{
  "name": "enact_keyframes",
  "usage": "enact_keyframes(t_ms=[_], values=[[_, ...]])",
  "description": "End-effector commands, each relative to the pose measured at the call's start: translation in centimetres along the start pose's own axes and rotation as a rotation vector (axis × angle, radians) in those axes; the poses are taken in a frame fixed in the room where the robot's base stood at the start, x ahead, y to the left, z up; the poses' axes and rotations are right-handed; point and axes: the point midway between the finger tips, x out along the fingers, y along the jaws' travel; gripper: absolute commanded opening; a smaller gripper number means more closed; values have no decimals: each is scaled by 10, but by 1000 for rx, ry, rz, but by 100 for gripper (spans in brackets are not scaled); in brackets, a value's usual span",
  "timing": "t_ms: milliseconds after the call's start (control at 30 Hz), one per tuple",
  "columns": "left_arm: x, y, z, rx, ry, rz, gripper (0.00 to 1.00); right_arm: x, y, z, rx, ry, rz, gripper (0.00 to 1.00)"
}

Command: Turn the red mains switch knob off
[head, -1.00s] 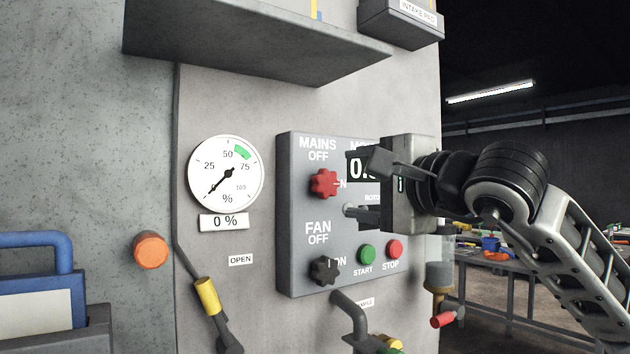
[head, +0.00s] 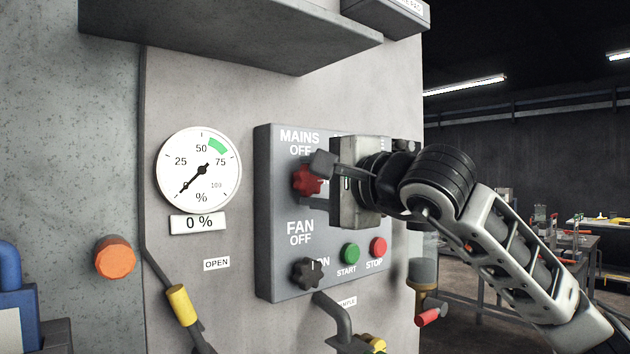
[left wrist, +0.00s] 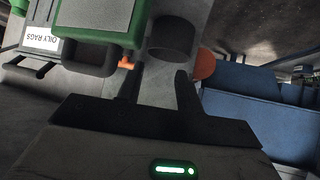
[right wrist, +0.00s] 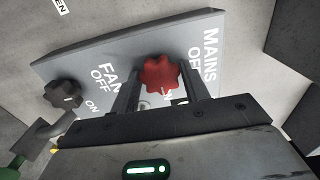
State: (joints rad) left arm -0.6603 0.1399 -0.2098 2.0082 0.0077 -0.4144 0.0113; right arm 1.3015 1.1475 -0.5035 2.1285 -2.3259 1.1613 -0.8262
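The red mains switch knob (head: 307,181) is on the grey control panel (head: 268,250), under the MAINS OFF lettering. My right gripper (head: 322,178) is at the knob, in front of the panel, and hides part of it. In the right wrist view the red knob (right wrist: 161,73) shows between the tips of my right gripper's two spread fingers (right wrist: 160,88). Whether either finger touches it I cannot tell. My left gripper (left wrist: 158,82) shows only in the left wrist view, with its fingers apart and nothing seen between them.
The black fan knob (head: 308,273), green start button (head: 351,253) and red stop button (head: 378,247) sit lower on the panel. A grey ledge (head: 230,35) juts out above. A dial gauge (head: 199,170) reads 0 %. A green container (left wrist: 105,20) is near my left gripper.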

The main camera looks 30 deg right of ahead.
Motion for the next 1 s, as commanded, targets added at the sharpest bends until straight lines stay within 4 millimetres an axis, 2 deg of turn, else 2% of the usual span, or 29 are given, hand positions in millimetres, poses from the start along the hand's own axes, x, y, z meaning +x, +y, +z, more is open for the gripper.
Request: enact_keyframes(t_ms=[267, 467, 1000], values=[[0, 0, 1, 0, -2, 0, 36, 0, 0, 0, -26, 0, 2, 23], [-1, 0, 0, 1, -1, 0, 36, 0, 0, 0, -120, 1, 1, 23], [-2, -2, -7, 6, 6, -3, 36, 0, -1, -1, -604, 2, 1, 23]])
